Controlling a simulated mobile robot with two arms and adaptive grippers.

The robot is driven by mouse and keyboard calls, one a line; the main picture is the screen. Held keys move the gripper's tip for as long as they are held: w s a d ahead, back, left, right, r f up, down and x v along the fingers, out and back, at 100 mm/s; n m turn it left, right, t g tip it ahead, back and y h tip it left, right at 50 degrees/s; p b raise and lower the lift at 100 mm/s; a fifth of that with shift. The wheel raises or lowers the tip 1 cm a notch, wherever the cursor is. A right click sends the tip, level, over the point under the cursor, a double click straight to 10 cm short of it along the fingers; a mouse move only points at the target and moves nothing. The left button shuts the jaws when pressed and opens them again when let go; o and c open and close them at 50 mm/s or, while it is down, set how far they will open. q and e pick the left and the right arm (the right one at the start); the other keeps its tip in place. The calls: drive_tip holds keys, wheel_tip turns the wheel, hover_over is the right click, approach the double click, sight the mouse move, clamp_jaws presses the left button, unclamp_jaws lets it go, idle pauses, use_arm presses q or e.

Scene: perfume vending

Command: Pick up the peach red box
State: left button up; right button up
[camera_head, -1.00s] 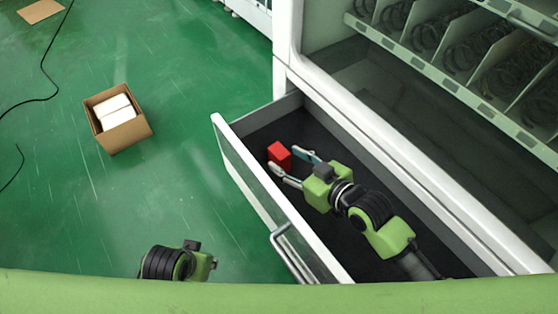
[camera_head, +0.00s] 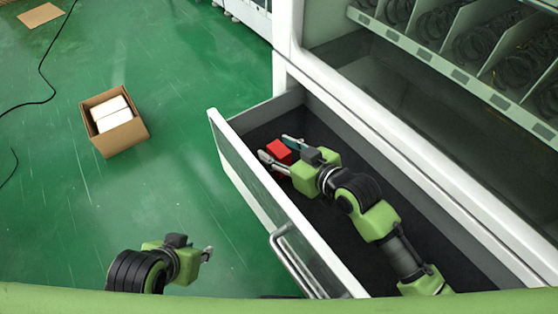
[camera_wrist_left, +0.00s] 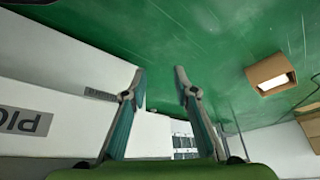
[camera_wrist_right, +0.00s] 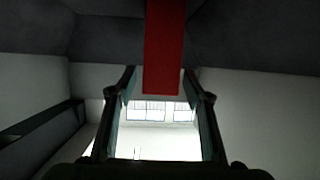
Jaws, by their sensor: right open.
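The red box (camera_head: 279,149) lies in the open drawer (camera_head: 337,210), toward its far left end. My right gripper (camera_head: 276,149) is inside the drawer with its fingers open, spread on either side of the red box. In the right wrist view the red box (camera_wrist_right: 164,50) shows as a tall red block between the open fingertips (camera_wrist_right: 160,82). I cannot tell whether either finger touches it. My left gripper (camera_head: 209,252) is outside the drawer, over the green floor. In the left wrist view its fingers (camera_wrist_left: 160,80) are apart with nothing between them.
The drawer's white front wall (camera_head: 250,185) with its handle (camera_head: 290,262) lies between my two arms. The vending machine shelf with spiral coils (camera_head: 470,50) rises at upper right. A cardboard box (camera_head: 128,142) with white packages stands on the floor at left.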

drive_tip(key=c, duration=1.2)
drive_tip(key=shift+c, duration=0.2)
